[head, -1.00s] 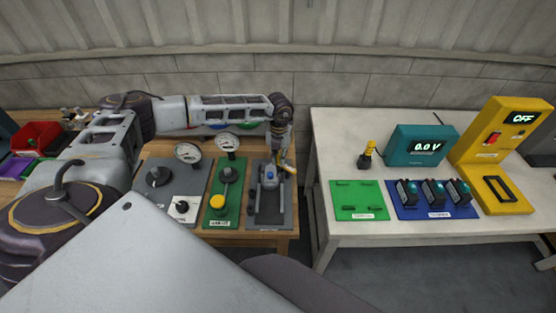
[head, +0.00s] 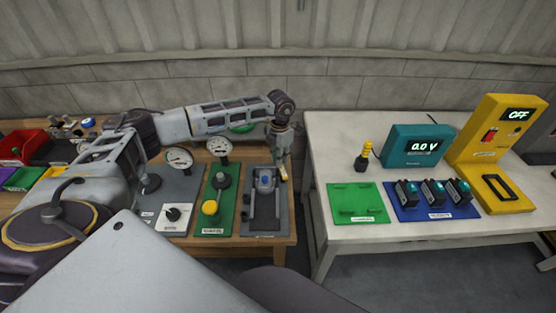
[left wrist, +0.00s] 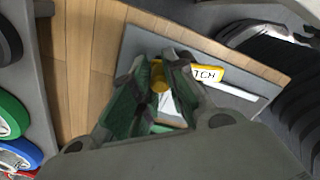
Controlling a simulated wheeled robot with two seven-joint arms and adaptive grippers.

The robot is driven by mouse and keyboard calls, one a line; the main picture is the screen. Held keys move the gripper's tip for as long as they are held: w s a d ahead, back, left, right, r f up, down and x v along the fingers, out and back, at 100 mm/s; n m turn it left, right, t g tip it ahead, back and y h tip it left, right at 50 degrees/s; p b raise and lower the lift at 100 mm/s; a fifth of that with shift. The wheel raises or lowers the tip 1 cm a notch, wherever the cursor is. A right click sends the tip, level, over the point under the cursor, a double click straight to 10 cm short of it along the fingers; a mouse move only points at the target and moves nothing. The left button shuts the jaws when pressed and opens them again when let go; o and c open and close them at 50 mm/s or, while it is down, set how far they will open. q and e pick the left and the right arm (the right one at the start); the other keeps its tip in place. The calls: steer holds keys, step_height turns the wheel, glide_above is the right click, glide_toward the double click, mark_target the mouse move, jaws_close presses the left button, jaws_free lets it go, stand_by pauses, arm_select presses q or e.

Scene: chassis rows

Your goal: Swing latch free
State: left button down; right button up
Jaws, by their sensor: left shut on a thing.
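The latch unit is a grey board (head: 282,222) on the right end of the wooden table, with a blue-topped block (head: 265,180) in a dark frame. A yellow latch handle (left wrist: 158,78) sits between my left fingers in the left wrist view. My left gripper (head: 284,176) is at the board's back right corner, shut on that handle. A yellow label ending in "TCH" (left wrist: 207,75) lies beside it on the board. The fingers hide part of the handle and its pivot. My right gripper is not in view.
Left of the board stand a green panel (head: 214,225) with a yellow button and grey panels with gauges and knobs. A white table (head: 330,150) to the right, across a narrow gap, carries a green plate, blue plate, teal meter and yellow device.

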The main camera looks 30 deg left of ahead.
arm_select(q)
steer(key=shift+w+d+m, duration=0.15)
steer(key=shift+m, duration=0.45)
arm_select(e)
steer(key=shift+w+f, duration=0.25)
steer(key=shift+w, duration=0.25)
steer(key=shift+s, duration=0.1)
arm_select(q)
steer(key=c, duration=1.7)
jaws_free()
steer(key=shift+r, duration=6.05)
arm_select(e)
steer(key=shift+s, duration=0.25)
arm_select(q)
steer(key=shift+f, duration=0.1)
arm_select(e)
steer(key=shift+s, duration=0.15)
